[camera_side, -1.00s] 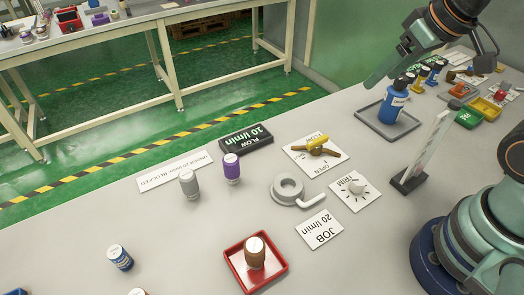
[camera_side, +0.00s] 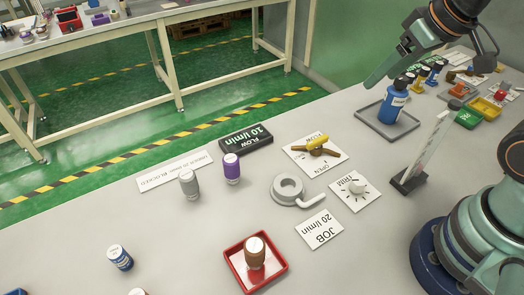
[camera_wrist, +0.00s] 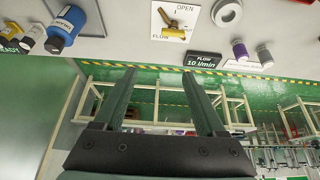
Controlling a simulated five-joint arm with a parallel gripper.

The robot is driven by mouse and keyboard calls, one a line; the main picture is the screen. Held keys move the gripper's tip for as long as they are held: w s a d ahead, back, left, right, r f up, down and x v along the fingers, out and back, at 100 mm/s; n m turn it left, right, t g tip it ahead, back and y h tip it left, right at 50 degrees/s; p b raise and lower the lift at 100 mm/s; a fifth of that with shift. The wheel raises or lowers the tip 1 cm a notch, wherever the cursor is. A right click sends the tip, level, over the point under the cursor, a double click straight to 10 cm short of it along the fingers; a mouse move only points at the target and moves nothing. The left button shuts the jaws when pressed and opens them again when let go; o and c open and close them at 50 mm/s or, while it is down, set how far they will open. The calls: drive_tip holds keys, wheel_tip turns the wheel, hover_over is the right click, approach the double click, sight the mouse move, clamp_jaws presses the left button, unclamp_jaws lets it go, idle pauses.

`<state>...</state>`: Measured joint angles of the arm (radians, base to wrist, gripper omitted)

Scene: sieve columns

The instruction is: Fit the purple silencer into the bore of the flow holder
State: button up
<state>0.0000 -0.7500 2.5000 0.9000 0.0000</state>
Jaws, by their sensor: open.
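The purple silencer (camera_side: 232,169) stands upright on the bench with a white cap, right of a grey silencer; it also shows in the wrist view (camera_wrist: 240,50). The flow holder (camera_side: 278,197) is a grey ring with a round bore and a side pipe, to the right of and nearer than the purple silencer. Its bore looks empty. The ring shows at the top edge of the wrist view (camera_wrist: 216,12). My gripper (camera_wrist: 160,82) is open and empty, high above the bench's back right, apart from both. In the side view its fingers (camera_side: 384,66) overlap.
A grey silencer (camera_side: 188,181) and a black flow display (camera_side: 246,138) reading 10 l/min stand nearby. A brown silencer (camera_side: 255,257) stands in a red tray (camera_side: 234,255). A yellow-handled valve (camera_side: 318,147), a trim knob (camera_side: 357,187), an upright gauge (camera_side: 425,155) and a blue bottle (camera_side: 395,105) occupy the right.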

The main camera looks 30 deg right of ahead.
drive_tip(key=shift+o, duration=0.5)
